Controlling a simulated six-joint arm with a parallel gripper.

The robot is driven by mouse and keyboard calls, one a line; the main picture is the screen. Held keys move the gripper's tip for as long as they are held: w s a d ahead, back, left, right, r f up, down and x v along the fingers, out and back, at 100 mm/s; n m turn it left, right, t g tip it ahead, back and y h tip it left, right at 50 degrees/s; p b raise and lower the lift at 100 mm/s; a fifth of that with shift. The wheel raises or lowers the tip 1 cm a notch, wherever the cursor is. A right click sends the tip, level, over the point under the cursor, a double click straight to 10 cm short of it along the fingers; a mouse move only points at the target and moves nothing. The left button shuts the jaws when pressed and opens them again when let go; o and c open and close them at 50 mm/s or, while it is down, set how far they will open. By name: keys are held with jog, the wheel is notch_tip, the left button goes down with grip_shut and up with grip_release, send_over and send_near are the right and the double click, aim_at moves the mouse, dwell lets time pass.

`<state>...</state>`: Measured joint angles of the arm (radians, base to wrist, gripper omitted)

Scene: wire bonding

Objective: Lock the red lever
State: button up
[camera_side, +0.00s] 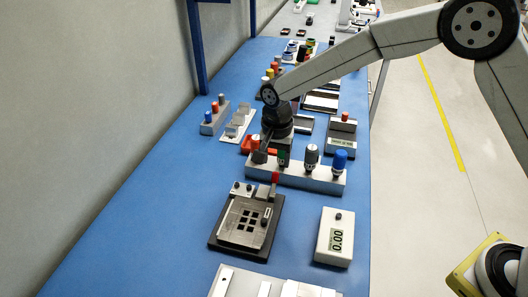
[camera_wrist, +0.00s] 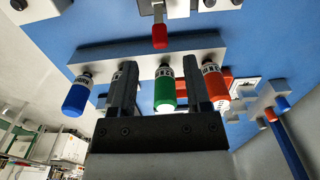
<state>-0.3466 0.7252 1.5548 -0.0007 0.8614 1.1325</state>
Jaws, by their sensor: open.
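The red lever (camera_side: 275,178) is a small red-tipped handle at the back right of the black fixture (camera_side: 228,262) on the blue table. In the wrist view the red lever tip (camera_wrist: 159,37) is at the top centre, beyond the tool rack. My gripper (camera_side: 267,150) is over the rack, behind the lever and apart from it. In the wrist view my gripper (camera_wrist: 158,66) is open, with the green-handled tool (camera_wrist: 167,92) showing between its two fingers. I cannot tell whether the fingers touch that tool.
The grey rack (camera_side: 292,178) also holds a blue-handled tool (camera_side: 340,160), a grey-handled tool (camera_side: 311,157) and an orange-handled tool (camera_wrist: 215,90). A white meter (camera_side: 335,237) reading 0.00 stands right of the fixture. Blue table surface left of the fixture is clear.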

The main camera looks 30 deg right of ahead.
aim_at(275, 173)
jog(key=shift+f, duration=2.9)
grip_shut()
